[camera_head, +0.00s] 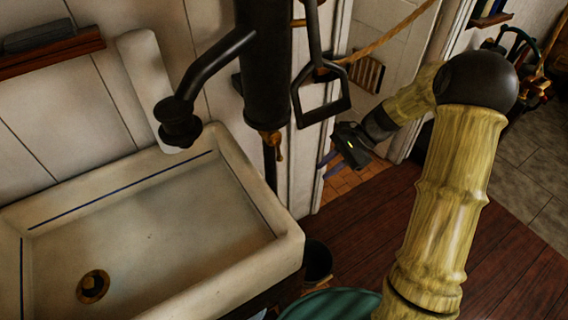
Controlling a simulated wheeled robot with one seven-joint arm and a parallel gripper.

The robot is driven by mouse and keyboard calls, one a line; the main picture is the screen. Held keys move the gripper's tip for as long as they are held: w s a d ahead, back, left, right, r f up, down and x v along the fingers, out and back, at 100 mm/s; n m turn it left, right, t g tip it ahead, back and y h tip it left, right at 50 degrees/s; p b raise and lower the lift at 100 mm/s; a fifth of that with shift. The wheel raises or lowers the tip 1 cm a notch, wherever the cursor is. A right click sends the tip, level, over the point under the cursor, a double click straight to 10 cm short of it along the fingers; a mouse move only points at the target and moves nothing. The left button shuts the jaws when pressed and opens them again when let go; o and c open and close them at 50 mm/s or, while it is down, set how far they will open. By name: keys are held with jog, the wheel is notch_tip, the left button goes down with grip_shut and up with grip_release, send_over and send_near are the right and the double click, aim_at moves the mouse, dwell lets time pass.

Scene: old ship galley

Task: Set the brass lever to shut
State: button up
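A small brass lever (273,139) hangs at the bottom of a black upright cylinder (266,70), just right of the sink's back corner. Its handle points down; I cannot tell from this view whether that is open or shut. My gripper (325,165) is to the right of the lever and a little lower in the picture, apart from it. Its two bluish fingers point left with a gap between them, and nothing shows in the gap.
A black spout (209,75) reaches from the cylinder over a pale sink (285,250) at left. A black loop handle (321,105) hangs between cylinder and gripper. A rope (392,32) crosses above my arm. A dark bucket (317,260) stands below on the wooden floor (380,215).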

aim_at(278, 150)
jog(key=w+d+f+m+t+y+b, duration=0.1)
jog(key=w+d+f+m+y+b, duration=0.1)
jog(key=w+f+m+y+b, duration=0.1)
jog(key=w+d+f+m+t+y+b, duration=0.1)
jog(key=w+d+f+m+y+b, duration=0.2)
jog(key=w+y, duration=0.3)
jog(key=shift+w+d+f+y+b, duration=0.25)
jog(key=shift+w+b, duration=0.35)
jog(key=shift+w, duration=0.65)
jog(key=shift+a, duration=0.15)
jog(key=a, duration=1.7)
jog(key=shift+a+p, duration=0.15)
jog(key=shift+p, duration=0.25)
jog(key=shift+f, duration=0.1)
grip_shut()
